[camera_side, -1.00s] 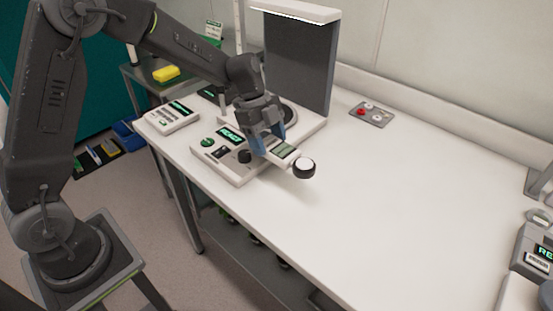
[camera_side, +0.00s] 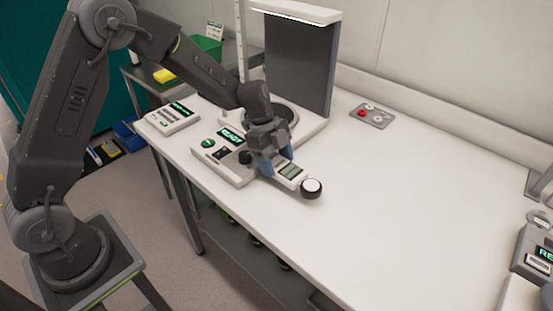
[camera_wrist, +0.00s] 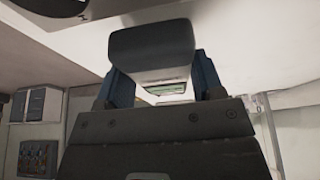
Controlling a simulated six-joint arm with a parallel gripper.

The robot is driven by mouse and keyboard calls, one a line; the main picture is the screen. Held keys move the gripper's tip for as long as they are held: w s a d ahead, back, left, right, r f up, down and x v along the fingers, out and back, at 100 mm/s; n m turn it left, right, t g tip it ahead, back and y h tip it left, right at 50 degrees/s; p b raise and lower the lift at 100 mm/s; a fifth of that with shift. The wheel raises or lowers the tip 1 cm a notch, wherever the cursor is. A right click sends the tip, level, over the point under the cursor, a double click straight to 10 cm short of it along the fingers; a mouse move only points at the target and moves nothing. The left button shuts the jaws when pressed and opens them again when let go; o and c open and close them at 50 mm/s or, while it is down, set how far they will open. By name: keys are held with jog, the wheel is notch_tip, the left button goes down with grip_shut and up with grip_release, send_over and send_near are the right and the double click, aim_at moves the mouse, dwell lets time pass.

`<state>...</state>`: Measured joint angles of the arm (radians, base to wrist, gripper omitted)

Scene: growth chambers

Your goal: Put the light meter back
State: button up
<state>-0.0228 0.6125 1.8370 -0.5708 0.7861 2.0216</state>
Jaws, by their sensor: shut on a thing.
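The light meter (camera_side: 291,173) is a small white handheld device with a greenish display and a round white sensor with a black rim at its outer end. My gripper (camera_side: 274,166) is shut on it, blue fingers on either side of its body. The meter is just in front of the imaging stand's base, low over the white bench; I cannot tell whether it touches the bench. In the wrist view, the meter's dark end (camera_wrist: 150,50) sits between the blue fingers (camera_wrist: 160,85), and part of its display shows.
An instrument with a lit display and green button (camera_side: 222,152) and a tall dark panel (camera_side: 300,65) stand beside my gripper. A white device (camera_side: 168,117) is at the bench's left corner. A grey plate with a red button (camera_side: 371,115) lies at the back. The bench's middle is clear.

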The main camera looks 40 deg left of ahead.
jog(key=shift+f, duration=0.35)
jog(key=o, duration=1.1)
jog(key=shift+o, duration=0.2)
